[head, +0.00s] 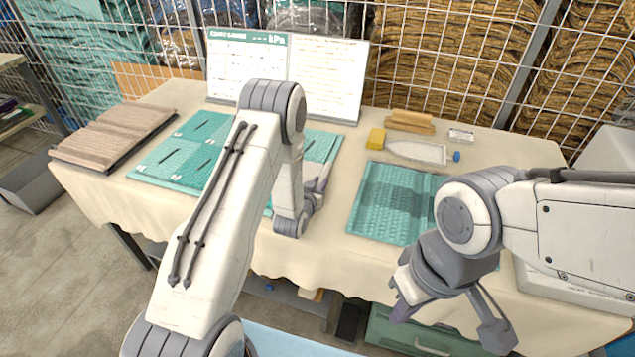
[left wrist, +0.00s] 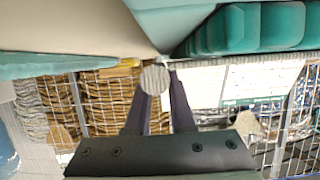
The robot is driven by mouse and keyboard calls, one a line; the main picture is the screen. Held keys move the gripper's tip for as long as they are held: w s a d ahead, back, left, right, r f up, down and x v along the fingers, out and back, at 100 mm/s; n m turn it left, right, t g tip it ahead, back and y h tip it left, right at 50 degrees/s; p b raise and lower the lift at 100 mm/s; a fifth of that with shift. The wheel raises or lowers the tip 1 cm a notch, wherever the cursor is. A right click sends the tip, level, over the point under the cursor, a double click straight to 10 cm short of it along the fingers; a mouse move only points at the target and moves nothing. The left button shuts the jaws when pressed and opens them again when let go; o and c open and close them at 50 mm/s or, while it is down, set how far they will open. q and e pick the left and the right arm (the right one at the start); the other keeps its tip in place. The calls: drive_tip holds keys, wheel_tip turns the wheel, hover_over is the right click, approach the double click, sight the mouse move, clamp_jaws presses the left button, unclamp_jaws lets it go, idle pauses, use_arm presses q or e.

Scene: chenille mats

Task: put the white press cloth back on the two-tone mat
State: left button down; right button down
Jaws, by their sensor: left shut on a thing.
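My left gripper (head: 318,190) is over the table between the teal mats. In the left wrist view its dark fingers (left wrist: 158,100) are shut on a small round grey ribbed thing (left wrist: 155,77). I cannot tell whether this is the press cloth; my arm hides it in the head view. A teal mat (head: 388,205) with lighter and darker bands lies right of the left gripper. A flat whitish pointed piece (head: 418,151) lies behind that mat; I cannot tell if it is cloth. My right gripper (head: 450,318) is open and empty before the table's front edge.
A teal slotted board (head: 185,152) lies left, partly behind my left arm. A brown folded stack (head: 115,136) is at the far left. A yellow block (head: 376,138), wooden pieces (head: 410,121) and a small blue thing (head: 457,156) sit at the back. A white chart (head: 325,80) stands behind.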

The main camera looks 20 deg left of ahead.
use_arm(q)
drive_tip(key=c, duration=0.8)
unclamp_jaws()
drive_tip(key=shift+o, duration=0.2)
